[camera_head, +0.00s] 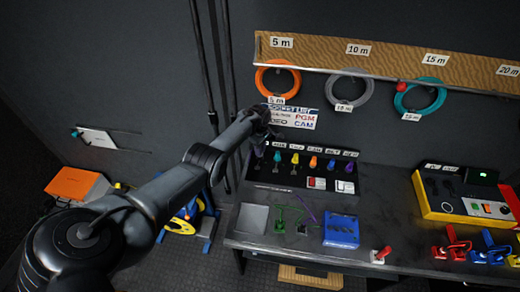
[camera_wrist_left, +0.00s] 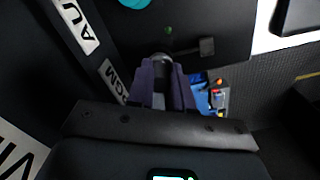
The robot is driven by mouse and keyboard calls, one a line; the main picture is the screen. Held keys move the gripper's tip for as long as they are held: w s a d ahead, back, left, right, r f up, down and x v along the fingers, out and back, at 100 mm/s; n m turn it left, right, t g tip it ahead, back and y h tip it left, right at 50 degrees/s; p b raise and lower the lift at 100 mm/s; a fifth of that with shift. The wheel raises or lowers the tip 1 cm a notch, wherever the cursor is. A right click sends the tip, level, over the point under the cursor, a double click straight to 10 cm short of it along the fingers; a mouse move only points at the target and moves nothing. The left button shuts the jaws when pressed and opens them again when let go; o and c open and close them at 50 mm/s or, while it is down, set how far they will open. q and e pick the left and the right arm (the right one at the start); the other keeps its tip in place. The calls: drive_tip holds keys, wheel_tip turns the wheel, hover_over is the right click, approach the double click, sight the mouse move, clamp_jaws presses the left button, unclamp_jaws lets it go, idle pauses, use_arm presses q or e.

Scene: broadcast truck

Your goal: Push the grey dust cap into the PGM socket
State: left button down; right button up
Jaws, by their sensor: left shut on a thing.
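My left gripper (camera_head: 258,150) is at the left end of the labelled connector panel (camera_head: 300,171). In the left wrist view its two dark fingers (camera_wrist_left: 162,84) are shut on a small grey rounded thing, seemingly the grey dust cap (camera_wrist_left: 162,57). A white PGM label (camera_wrist_left: 113,80) is just left of the fingers there. The PGM socket itself cannot be made out; the arm and fingers hide that end of the panel. I cannot tell whether the cap touches a socket. My right gripper is not in view.
Several coloured connectors stand along the panel right of my gripper. A blue box (camera_head: 341,231) and a grey square pad (camera_head: 252,218) lie on the desk in front. Orange (camera_head: 278,92), grey and teal cable coils hang on the wall above. A yellow-edged case (camera_head: 432,208) is at right.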

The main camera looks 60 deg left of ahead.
use_arm(q)
drive_tip(key=shift+f+b, duration=0.35)
drive_tip(key=shift+f, duration=0.15)
drive_tip(key=c, duration=0.9)
unclamp_jaws()
drive_tip(key=shift+c, duration=0.2)
drive_tip(key=shift+r+p, duration=0.4)
drive_tip(key=shift+r, duration=0.15)
wheel_tip(320, 180, up, 8)
drive_tip(key=p, duration=0.3)
drive_tip(key=shift+r+p, duration=0.25)
drive_tip(key=shift+p, duration=0.05)
drive_tip(key=shift+r, duration=0.65)
